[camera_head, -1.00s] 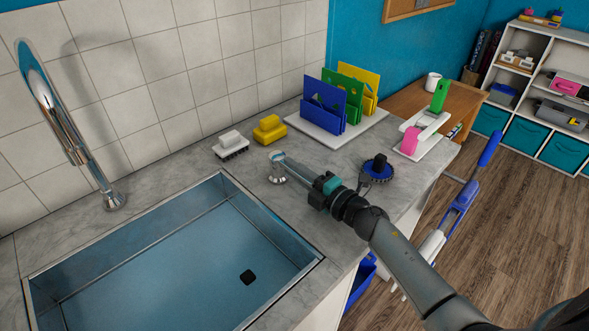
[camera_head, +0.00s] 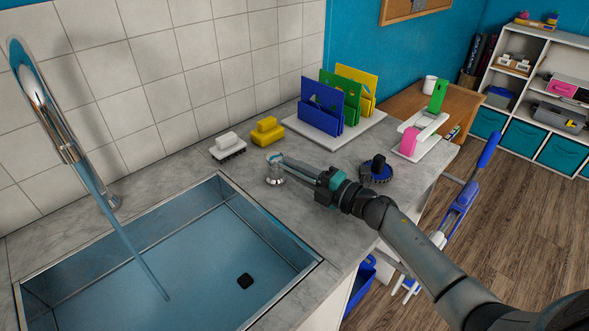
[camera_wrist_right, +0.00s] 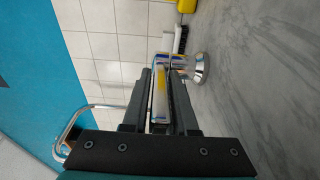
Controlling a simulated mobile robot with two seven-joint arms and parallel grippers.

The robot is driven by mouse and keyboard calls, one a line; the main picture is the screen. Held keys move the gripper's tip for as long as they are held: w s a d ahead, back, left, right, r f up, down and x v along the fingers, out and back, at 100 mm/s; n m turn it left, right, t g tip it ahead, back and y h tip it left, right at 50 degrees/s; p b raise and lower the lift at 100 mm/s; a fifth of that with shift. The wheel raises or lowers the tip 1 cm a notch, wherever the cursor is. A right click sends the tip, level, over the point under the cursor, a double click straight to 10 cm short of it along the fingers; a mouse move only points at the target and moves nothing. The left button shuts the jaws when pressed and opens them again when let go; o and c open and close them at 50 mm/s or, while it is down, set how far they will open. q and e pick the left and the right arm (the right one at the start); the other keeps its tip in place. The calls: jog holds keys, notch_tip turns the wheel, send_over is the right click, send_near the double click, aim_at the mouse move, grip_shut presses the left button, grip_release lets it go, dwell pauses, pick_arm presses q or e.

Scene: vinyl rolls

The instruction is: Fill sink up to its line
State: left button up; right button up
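The sink (camera_head: 50,279) is a steel basin set in the grey counter; its inside looks blue and I cannot make out a fill line. The chrome faucet (camera_head: 45,105) stands behind it at left, and a blue stream of water (camera_head: 137,258) runs from its spout into the basin. My right gripper (camera_head: 285,163) is at the chrome tap handle (camera_head: 275,181) on the counter. In the right wrist view, its fingers are closed on the handle's lever (camera_wrist_right: 160,95). My left gripper is out of view.
A white brush (camera_head: 228,146) and yellow sponges (camera_head: 267,132) sit behind the handle. A blue round brush (camera_head: 376,170) lies right of my gripper. A white board with colored holders (camera_head: 322,106) stands at the back. A blue bin (camera_head: 360,282) is below the counter.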

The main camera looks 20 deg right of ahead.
jog(key=o, duration=0.3)
jog(key=v, duration=1.5)
jog(key=shift+s+p, duration=0.15)
jog(key=shift+p, duration=0.25)
